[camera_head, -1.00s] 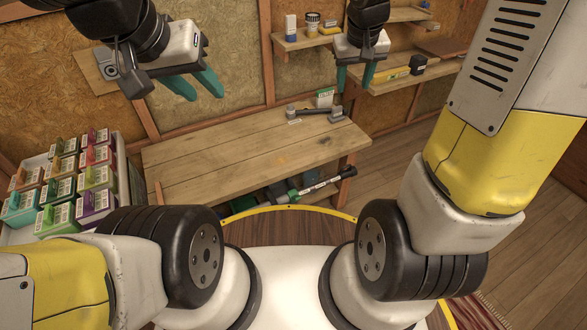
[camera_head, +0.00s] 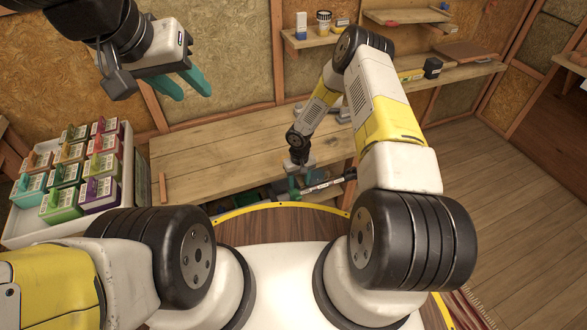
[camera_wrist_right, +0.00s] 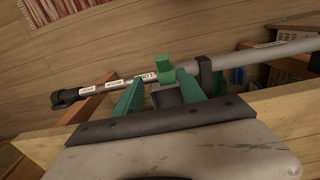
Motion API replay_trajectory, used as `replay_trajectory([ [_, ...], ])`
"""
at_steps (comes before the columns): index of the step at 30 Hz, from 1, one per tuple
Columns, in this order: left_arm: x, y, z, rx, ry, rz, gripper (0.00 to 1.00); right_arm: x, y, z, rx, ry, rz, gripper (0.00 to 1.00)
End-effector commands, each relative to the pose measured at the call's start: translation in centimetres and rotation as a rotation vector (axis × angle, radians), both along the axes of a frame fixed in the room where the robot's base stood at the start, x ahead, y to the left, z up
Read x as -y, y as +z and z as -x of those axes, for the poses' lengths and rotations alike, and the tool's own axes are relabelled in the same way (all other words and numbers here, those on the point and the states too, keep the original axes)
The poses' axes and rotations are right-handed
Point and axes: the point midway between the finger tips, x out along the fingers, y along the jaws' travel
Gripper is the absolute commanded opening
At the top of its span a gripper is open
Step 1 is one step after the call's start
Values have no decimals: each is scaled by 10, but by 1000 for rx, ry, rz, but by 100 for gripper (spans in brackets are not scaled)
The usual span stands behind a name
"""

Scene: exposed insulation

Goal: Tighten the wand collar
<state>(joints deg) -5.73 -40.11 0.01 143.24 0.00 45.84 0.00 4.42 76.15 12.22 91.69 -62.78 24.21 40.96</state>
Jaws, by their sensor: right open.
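The wand (camera_wrist_right: 108,87), a grey tube with white printed labels and a black end, runs across the right wrist view. In the head view it (camera_head: 330,183) lies low at the table's front edge. A small green block on a dark grey piece, apparently the wand collar (camera_wrist_right: 165,73), sits on the tube. My right gripper (camera_wrist_right: 160,85) is open, its teal fingers either side of the collar; I cannot tell if they touch it. In the head view its fingers (camera_head: 298,187) are partly hidden. My left gripper (camera_head: 192,94) is open and empty, raised at upper left.
The wooden table (camera_head: 215,155) is mostly bare. A metal tool (camera_head: 335,108) at its back is partly hidden by my right arm. A white rack (camera_head: 125,180) of coloured boxes stands at left. Shelves (camera_head: 395,17) hang at back right. Open floor lies at right.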

Motion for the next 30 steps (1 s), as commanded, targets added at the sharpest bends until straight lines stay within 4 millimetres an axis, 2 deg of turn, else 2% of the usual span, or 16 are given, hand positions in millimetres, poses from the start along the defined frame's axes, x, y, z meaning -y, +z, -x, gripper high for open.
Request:
replay_trajectory([
  [3, 0, 0, 0, 0, 0, 0, 36, -4, -16, 6, -9, 1, -6, 47],
  [8, 0, 0, 0, 0, 0, 0, 36, -4, -34, 7, -11, 1, -7, 47],
  [18, 0, 0, 0, 0, 0, 0, 36, -4, -83, 6, -10, 0, -8, 47],
  [23, 0, 0, 0, 0, 0, 0, 36, -4, -91, 6, -8, 1, -7, 47],
  [30, 0, 0, 0, 0, 0, 0, 36, -4, -92, 6, -8, 1, -7, 47],
])
